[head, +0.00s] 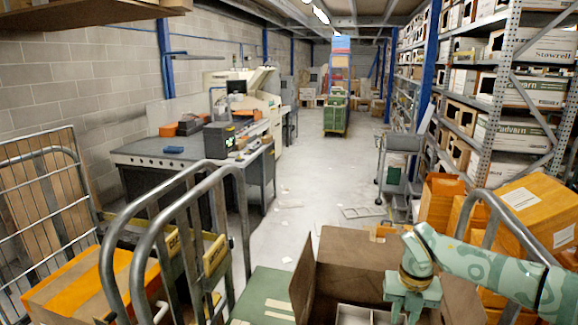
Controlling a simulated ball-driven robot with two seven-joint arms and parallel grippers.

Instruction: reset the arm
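My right arm, pale green with a darker pattern, reaches in from the right edge of the head view. Its gripper (410,306) points down at the bottom of the picture, in front of an open brown cardboard box (358,250). The fingertips are small and cut close to the lower edge, so I cannot tell whether they are open or shut, and no held object shows clearly. My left arm and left gripper are not in view.
Grey tube rails (150,240) stand close at the left. Orange boxes (538,208) are stacked at the right, beside the arm. A wire cage trolley (45,200) and a workbench (180,155) line the left. The aisle floor (300,200) is mostly clear.

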